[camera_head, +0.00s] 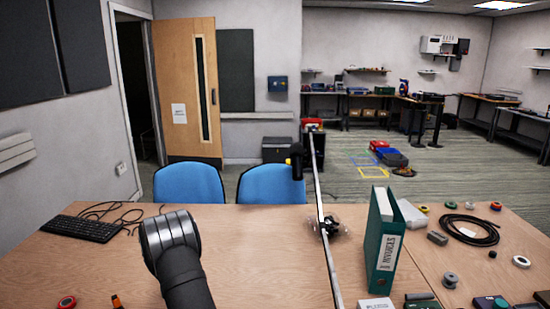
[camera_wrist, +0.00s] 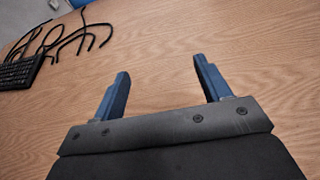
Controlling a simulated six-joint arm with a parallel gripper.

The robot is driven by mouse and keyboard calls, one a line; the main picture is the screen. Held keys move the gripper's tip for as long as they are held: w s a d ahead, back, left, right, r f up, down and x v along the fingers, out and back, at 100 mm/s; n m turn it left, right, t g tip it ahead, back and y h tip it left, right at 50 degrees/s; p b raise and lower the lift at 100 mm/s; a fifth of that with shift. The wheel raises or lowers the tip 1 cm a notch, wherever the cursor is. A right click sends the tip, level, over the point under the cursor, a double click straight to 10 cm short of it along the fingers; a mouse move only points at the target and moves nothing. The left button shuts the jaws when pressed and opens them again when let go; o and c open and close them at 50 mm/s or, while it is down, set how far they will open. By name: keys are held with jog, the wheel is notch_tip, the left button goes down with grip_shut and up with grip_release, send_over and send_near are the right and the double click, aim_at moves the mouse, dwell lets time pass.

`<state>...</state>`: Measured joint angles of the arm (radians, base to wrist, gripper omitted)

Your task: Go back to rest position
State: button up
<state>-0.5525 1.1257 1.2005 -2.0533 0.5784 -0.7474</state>
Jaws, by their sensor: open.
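My gripper (camera_wrist: 162,70) is open in the wrist view. Its two blue fingers stand apart with only bare wood between them, and it holds nothing. In the head view my grey arm rises from the bottom edge over the left part of the table, and I cannot make out the gripper there. Several black cables (camera_wrist: 68,38) lie loose on the table at the upper left of the wrist view, apart from the fingers. They also show in the head view (camera_head: 128,219), beside the black keyboard (camera_head: 82,228).
A green binder (camera_head: 384,245) stands upright right of centre on the wooden table (camera_head: 265,255). A coiled black cable (camera_head: 468,229), spools and small parts crowd the right side. A thin upright rail (camera_head: 328,250) crosses the middle. Two blue chairs (camera_head: 190,183) stand behind. The table's left middle is mostly clear.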

jog(key=d+m+h, duration=0.3)
jog(key=d+h, duration=0.1)
jog(key=d, duration=1.2)
jog(key=shift+d+r+g, duration=0.15)
jog(key=shift+r+g, duration=0.15)
jog(key=shift+r, duration=0.15)
